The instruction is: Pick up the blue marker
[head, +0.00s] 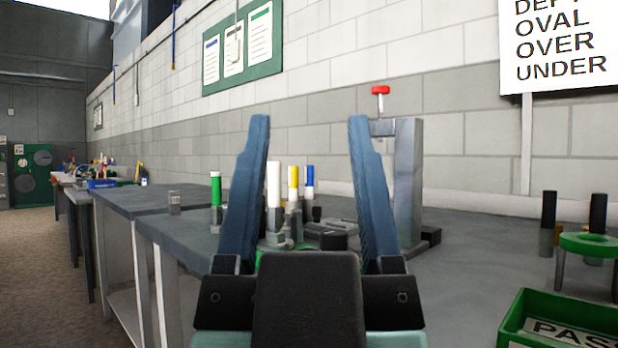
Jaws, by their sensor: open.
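A slim upright piece with a blue top and white below, which looks like the blue marker (309,175), stands on the grey bench at the middle of the head view. It appears between my fingers in the picture, farther away than they are. Its lower end is hidden behind other parts. My gripper (309,128) is open, with a blue finger on each side and nothing held between them. A yellow-topped piece (293,177) stands just left of the blue one, and a thicker white piece (274,184) stands left of that.
A green-topped piece (215,188) stands outside my left finger. A grey press with a red knob (380,90) rises behind my right finger. Black-topped pieces (548,210), a green ring stand (590,244) and a green PASS tray (530,312) are at right.

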